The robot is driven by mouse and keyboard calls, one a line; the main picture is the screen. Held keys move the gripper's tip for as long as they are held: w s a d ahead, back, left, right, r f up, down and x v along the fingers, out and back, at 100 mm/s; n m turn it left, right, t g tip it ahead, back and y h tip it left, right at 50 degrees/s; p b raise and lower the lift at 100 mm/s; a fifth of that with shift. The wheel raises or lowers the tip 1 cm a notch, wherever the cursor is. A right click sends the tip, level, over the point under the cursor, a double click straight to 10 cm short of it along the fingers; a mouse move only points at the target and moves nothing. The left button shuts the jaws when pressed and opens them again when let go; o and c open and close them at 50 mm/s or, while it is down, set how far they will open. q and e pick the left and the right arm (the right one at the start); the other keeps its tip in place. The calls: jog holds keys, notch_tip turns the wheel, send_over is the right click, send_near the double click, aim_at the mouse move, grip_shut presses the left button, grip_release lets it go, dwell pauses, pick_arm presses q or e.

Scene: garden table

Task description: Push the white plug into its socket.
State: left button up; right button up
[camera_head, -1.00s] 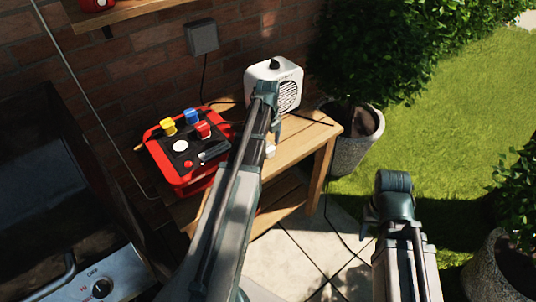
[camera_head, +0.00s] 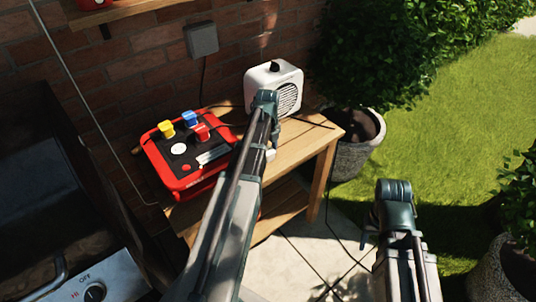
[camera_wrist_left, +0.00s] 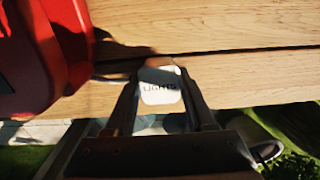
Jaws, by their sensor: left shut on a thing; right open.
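The white plug (camera_wrist_left: 160,92), marked "LIGHTS", is between the fingertips of my left gripper (camera_wrist_left: 160,80) in the left wrist view, above the wooden table. In the head view the plug is a small white patch (camera_head: 271,155) beside my left forearm, which mostly hides that gripper. The red socket box (camera_head: 187,183) is left of it on the table, with a round white face (camera_head: 179,149) on its dark top. The plug is apart from the box. My right gripper (camera_head: 372,240) is open and empty, right of the table; its fingers are only partly visible.
Yellow (camera_head: 166,129), blue (camera_head: 190,118) and red (camera_head: 201,132) plugs stand on the box top. A white speaker-like appliance (camera_head: 286,80) is behind my left arm. A dark cord crosses the table (camera_head: 300,150). A grill (camera_head: 75,280) is at lower left.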

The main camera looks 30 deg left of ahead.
aim_at(267, 151)
pick_arm(q)
jog(key=shift+c, duration=0.9)
jog(key=shift+r, duration=0.2)
notch_tip(267, 151, up, 2)
jog(key=p, duration=0.2)
jog(key=shift+r+p, duration=0.1)
jog(key=shift+p, duration=0.2)
jog(key=shift+s+r+p, duration=0.4)
jog(key=shift+r+p, duration=0.25)
jog(key=shift+p, duration=0.05)
jog(key=s+d+r+p, duration=0.1)
jog(key=s+d, duration=0.1)
jog(key=s, duration=1.3)
jog(key=shift+s, duration=0.1)
